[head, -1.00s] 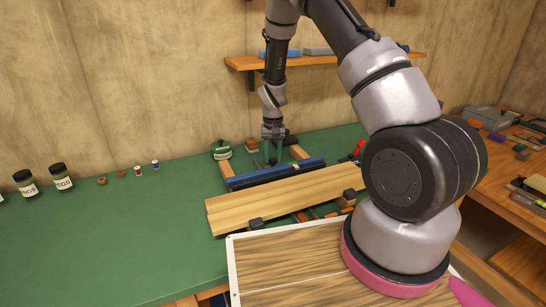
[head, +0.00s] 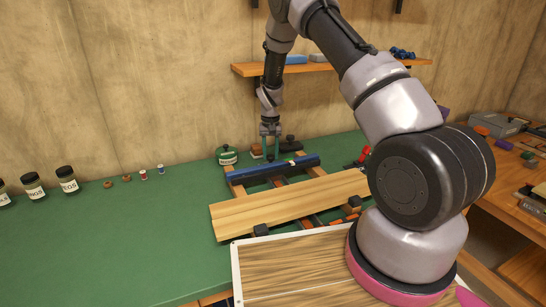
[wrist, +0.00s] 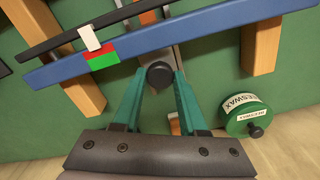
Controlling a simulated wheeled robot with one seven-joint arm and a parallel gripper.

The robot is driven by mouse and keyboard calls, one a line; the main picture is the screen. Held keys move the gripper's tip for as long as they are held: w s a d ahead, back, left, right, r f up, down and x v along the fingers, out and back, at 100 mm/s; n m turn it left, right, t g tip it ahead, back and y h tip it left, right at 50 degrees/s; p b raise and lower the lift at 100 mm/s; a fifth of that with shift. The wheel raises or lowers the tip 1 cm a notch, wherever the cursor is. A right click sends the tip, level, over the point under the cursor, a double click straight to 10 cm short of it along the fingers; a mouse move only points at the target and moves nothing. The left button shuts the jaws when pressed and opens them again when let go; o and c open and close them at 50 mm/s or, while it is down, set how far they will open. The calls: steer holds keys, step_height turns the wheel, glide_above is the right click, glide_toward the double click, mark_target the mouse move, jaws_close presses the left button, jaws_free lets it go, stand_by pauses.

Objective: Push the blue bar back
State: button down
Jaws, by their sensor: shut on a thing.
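The blue bar (head: 262,169) lies across wooden rails behind the pale wooden board (head: 290,203), with a gap between them in the head view. In the wrist view the blue bar (wrist: 205,32) carries a red and green patch (wrist: 101,55). A thin black strip (wrist: 65,40) runs along it, with a white tab (wrist: 90,38) whose end is at the red part. My gripper (head: 270,154) is behind the bar, pointing down. In the wrist view my gripper (wrist: 160,80) has its teal fingers closed around a dark round knob (wrist: 159,74) beside the bar.
A green beeswax tin (wrist: 247,117) stands near my gripper; it also shows in the head view (head: 227,156). Jars (head: 67,180) and small spools (head: 143,174) stand at left on the green bench. A shelf (head: 330,67) hangs on the wall behind my arm.

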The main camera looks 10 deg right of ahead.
steer(key=shift+c, duration=2.2)
jaws_free()
steer(key=shift+s, duration=0.1)
